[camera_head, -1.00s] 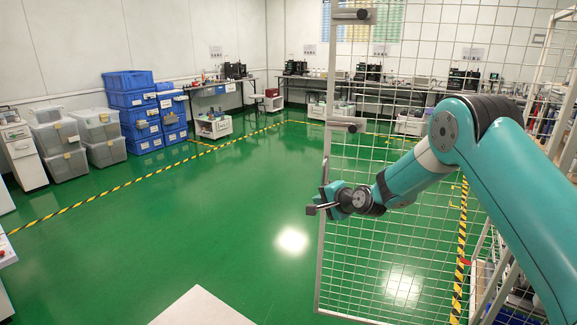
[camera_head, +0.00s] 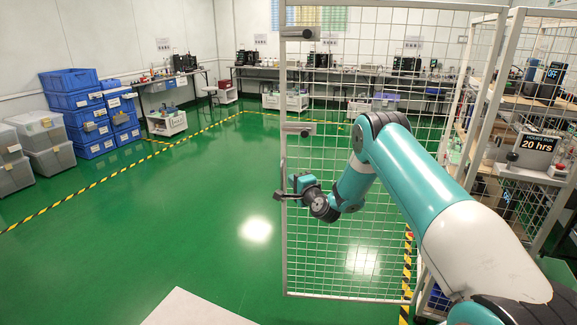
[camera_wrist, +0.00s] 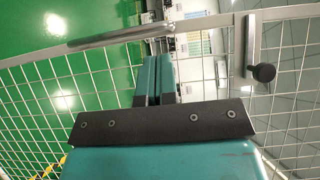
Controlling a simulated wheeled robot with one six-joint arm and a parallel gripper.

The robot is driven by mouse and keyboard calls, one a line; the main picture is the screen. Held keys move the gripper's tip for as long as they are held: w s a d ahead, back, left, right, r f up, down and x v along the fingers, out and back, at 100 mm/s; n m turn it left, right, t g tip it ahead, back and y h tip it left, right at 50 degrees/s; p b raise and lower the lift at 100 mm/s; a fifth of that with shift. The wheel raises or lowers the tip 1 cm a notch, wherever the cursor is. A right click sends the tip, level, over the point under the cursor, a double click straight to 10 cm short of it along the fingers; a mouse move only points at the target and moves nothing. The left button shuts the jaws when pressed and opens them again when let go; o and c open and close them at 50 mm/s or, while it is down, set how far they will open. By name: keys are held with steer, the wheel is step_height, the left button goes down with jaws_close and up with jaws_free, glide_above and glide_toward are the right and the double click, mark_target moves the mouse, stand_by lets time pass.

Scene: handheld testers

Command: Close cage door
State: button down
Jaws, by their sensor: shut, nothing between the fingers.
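The cage door (camera_head: 394,297) is a white wire-mesh panel in a pale frame, standing open toward the left of the cage in the head view. Its free edge is on the left, with two latch fittings (camera_head: 299,33) and a slim upright handle. My gripper (camera_head: 299,181) is beside that free edge, at about mid-height. In the wrist view the shut teal fingers (camera_wrist: 155,72) hold nothing, with the mesh behind them. The grey handle bar (camera_wrist: 115,36) lies just past the fingertips; whether they touch it is unclear. A latch with a black knob (camera_wrist: 263,73) is at right.
Cage shelves (camera_head: 520,105) with testers and a "20 hrs" sign (camera_head: 535,145) stand at right. A pale table corner (camera_head: 195,307) is at front. Blue crates (camera_head: 75,100) and grey bins (camera_head: 42,140) stand far left. The green floor (camera_head: 180,220) between is clear.

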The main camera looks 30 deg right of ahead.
mark_target(282, 169)
steer(key=w+p, duration=0.1)
steer(key=w, duration=0.3)
steer(key=shift+w+a, duration=0.1)
steer(key=shift+w, duration=0.2)
steer(key=shift+w+f, duration=0.1)
steer(key=shift+w, duration=0.8)
